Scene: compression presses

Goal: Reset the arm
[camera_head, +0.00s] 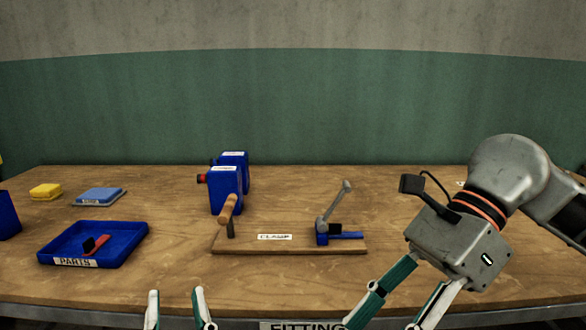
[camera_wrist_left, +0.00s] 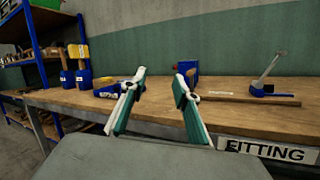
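My left gripper (camera_head: 176,308) shows only its two fingertips at the bottom edge of the head view, spread apart with nothing between them. In the left wrist view its fingers (camera_wrist_left: 160,76) are apart and empty, in front of the bench edge. My right gripper (camera_head: 385,322) is at the lower right, pointing down and left. Its fingers are apart, its tips are cut off, and nothing shows between them. A wooden board labelled CLAMP (camera_head: 290,248) carries a blue clamp with a grey lever (camera_head: 334,205) raised and tilted right. Neither gripper touches it.
A blue PARTS tray (camera_head: 128,255) holds a red and black piece (camera_head: 96,244). Blue press units (camera_head: 224,190), a wooden handle (camera_head: 228,208), a blue pad (camera_head: 100,196) and a yellow block (camera_head: 46,191) stand on the wooden bench. A blue shelf rack (camera_wrist_left: 40,50) stands left in the wrist view.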

